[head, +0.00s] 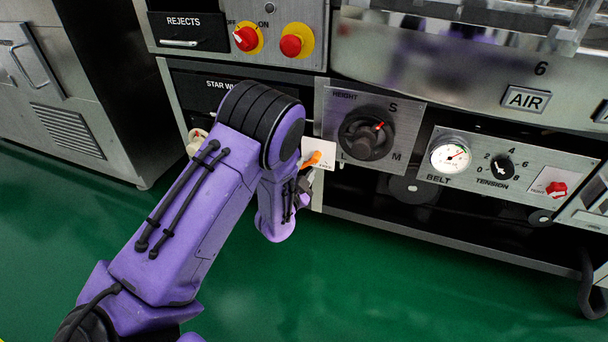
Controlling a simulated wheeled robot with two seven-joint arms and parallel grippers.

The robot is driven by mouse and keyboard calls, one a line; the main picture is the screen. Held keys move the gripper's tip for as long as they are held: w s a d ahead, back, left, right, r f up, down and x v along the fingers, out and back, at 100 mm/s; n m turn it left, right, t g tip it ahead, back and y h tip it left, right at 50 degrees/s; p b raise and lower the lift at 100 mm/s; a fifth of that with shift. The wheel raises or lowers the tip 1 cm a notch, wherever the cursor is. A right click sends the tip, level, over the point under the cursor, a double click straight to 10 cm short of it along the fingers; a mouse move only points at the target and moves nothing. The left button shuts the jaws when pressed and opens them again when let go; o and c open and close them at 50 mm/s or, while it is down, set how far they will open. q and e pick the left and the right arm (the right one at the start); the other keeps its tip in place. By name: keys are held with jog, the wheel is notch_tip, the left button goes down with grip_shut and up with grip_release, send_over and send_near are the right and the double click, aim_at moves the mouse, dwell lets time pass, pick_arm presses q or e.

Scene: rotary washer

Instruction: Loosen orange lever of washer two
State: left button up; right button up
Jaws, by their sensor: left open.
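An orange lever (313,159) sits on a small white plate (327,154) on the machine front, just left of the HEIGHT panel. The print on the plate is too small to read, so I cannot tell the washer number. My left arm reaches in from the lower left and hides the left part of this area. My left gripper (304,186) is open, at or just below the orange lever. Its fingers are small and partly hidden by my purple wrist, and I cannot tell whether they touch the lever. My right gripper is out of view.
The HEIGHT panel (405,103) with a black knob (367,134) is right of the lever. Farther right are the BELT gauge (451,155), TENSION knob (502,168) and a red knob (556,189). Red knobs (246,38) are above. Green floor (350,285) is clear in front.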

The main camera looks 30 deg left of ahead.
pick_arm(q)
jog(key=shift+w+a, duration=0.1)
jog(key=shift+w, duration=0.15)
grip_shut()
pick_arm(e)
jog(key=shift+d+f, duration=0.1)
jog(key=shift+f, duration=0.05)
